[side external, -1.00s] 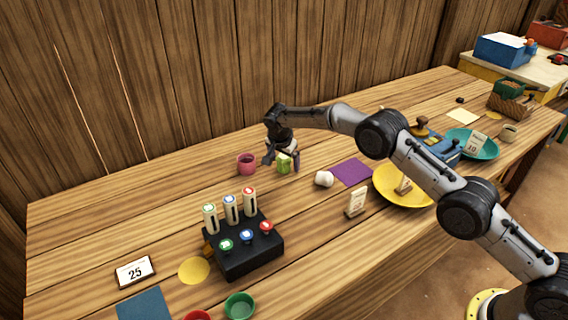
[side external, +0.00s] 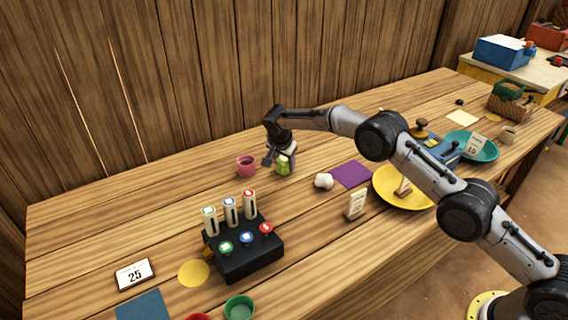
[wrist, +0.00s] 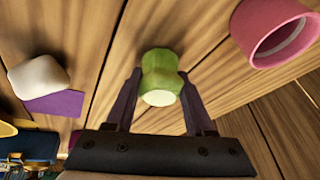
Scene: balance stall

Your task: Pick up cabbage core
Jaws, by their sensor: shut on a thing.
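The cabbage core (side external: 283,166) is a green, waisted piece with a pale end, at the middle of the table toward the back. In the wrist view the cabbage core (wrist: 160,72) sits between the two fingers of my gripper (wrist: 160,85), its pale end facing the camera. My gripper (side external: 281,162) is shut on it. In the side view the fingers partly hide it, and I cannot tell whether it touches the table.
A pink cup (side external: 246,166) stands just left of my gripper. A white lump (side external: 323,181) lies to the right beside a purple sheet (side external: 351,174). A black box with buttons (side external: 245,255) stands in front. A yellow plate (side external: 385,200) is farther right.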

